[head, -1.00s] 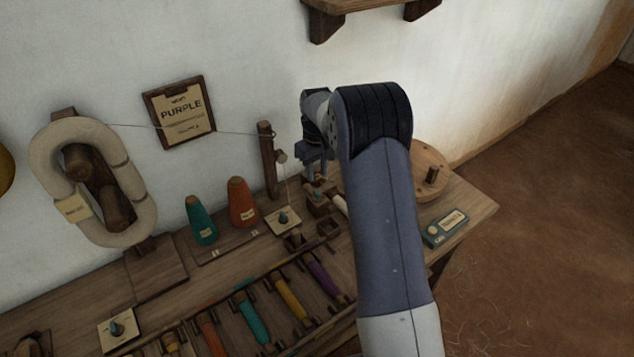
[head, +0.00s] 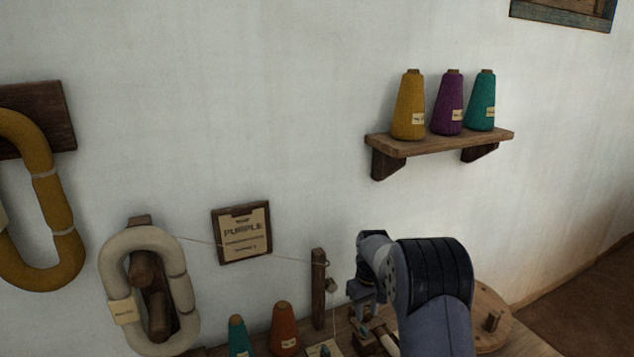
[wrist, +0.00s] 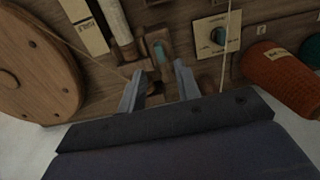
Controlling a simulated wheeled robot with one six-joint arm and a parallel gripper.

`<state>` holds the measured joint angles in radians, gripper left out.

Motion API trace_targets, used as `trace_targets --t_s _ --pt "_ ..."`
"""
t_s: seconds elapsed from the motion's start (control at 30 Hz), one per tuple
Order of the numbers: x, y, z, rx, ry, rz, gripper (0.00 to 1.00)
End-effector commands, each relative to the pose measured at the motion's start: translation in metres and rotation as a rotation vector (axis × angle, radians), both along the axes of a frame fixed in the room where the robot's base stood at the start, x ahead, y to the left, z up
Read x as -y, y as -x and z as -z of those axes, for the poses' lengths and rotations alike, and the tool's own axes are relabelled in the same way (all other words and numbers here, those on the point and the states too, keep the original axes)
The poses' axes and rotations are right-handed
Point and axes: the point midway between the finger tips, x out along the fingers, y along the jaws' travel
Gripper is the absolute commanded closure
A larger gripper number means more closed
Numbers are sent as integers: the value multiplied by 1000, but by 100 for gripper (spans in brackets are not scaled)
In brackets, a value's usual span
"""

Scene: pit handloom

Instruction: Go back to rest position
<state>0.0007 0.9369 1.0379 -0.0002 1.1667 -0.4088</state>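My gripper (head: 366,292) hangs over the bench, just right of the wooden post (head: 318,288). In the wrist view my gripper (wrist: 157,82) has its two grey fingers spread apart, pointing down at the bench. Between and beyond them is a small wooden holder (wrist: 157,40) with a teal piece in it. I see nothing held; whether the fingers touch the holder I cannot tell. A pale rod (wrist: 118,22) lies just left of the holder. The dial plate (wrist: 212,36) is to the right of the fingers.
A wall shelf (head: 440,142) with yellow, purple and teal cones is above my arm. An orange cone (head: 285,330) and a teal cone (head: 239,338) stand left of the post. A round wooden disc (head: 490,305) is at right. A "PURPLE" clipboard (head: 241,233) hangs on the wall.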

Motion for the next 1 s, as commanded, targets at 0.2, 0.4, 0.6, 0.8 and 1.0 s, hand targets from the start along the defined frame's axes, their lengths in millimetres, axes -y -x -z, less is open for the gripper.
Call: trace_targets --t_s 0.2,0.4,0.6,0.8,1.0 --pt "0 1 42 -3 0 0 68" --pt "0 1 64 -2 0 2 68" --pt "0 0 62 0 0 39 68" --pt "0 0 62 0 0 40 68" --pt "0 0 62 0 0 18 68"
